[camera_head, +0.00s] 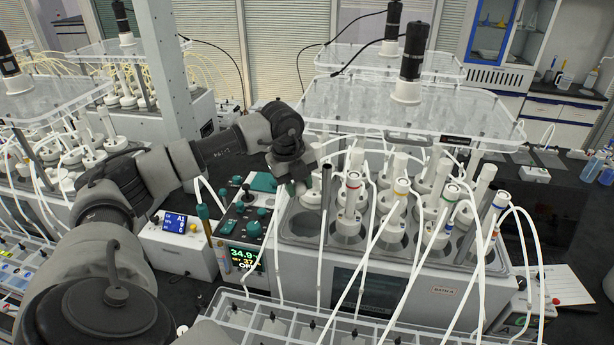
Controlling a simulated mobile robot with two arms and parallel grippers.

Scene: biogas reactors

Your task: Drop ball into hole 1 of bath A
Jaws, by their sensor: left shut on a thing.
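My left arm reaches in from the left, and my left gripper (301,185) points down over the left end of bath A (440,291). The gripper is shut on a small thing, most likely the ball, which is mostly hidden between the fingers. An open, empty hole (304,224) shows in the lid at the bath's front left corner, just below the gripper. The gripper is above the lid and appears apart from it. My right gripper is not in view.
White-capped reactor bottles (348,205) with tubes fill the other holes. A dark rod (325,195) stands close right of the gripper. A clear raised plate (400,105) hangs above the bath.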

